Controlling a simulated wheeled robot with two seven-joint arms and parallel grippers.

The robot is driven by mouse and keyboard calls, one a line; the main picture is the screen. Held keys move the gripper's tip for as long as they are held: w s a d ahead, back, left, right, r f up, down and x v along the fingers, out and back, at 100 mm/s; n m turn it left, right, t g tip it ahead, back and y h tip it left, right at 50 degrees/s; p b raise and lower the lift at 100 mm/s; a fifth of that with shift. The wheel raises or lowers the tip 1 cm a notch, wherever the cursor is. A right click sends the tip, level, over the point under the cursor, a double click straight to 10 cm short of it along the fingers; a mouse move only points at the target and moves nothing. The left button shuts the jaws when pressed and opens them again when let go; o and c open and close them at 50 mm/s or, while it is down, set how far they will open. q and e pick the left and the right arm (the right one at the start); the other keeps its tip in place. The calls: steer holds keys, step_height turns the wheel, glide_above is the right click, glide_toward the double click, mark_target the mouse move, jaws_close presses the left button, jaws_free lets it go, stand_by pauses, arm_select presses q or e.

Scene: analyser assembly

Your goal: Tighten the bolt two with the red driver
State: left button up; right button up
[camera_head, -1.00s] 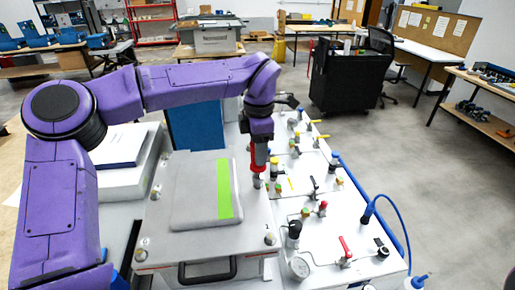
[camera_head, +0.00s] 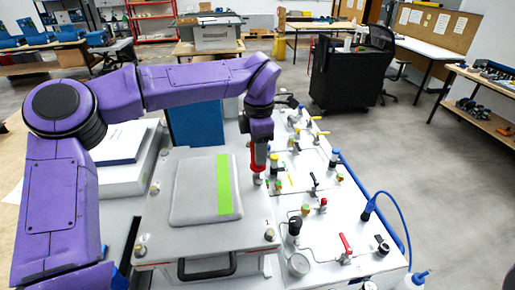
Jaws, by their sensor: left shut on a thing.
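My left gripper (camera_head: 259,138) is shut on the red driver (camera_head: 258,161), which it holds upright, tip down. The driver is above the right edge of the grey plate of the analyser (camera_head: 185,246). Its tip is at the far right bolt (camera_head: 257,181); I cannot tell whether they touch. Other bolts show at the near right corner (camera_head: 270,234), the near left corner (camera_head: 141,250) and the far left (camera_head: 155,188). I cannot read which bolt is number two. My right gripper is not in view.
A raised grey cover with a green stripe (camera_head: 223,185) lies left of the driver. A white panel (camera_head: 335,224) with valves, knobs and a gauge (camera_head: 299,265) is close on the right. A black handle (camera_head: 207,269) is at the plate's front. White boxes (camera_head: 125,177) stand at left.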

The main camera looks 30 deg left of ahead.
arm_select(q)
steer(key=shift+r, duration=0.15)
jaws_close()
steer(key=m+p, duration=0.2)
steer(key=p, duration=0.2)
steer(key=shift+r+m, duration=0.15)
steer(key=shift+m, duration=0.25)
steer(key=m+p, duration=0.3)
steer(key=p, duration=0.1)
steer(key=shift+f+m, duration=0.25)
steer(key=shift+m, duration=1.75)
steer(key=m, duration=0.8)
steer(key=o, duration=1.1)
jaws_free()
steer(key=shift+f, duration=0.1)
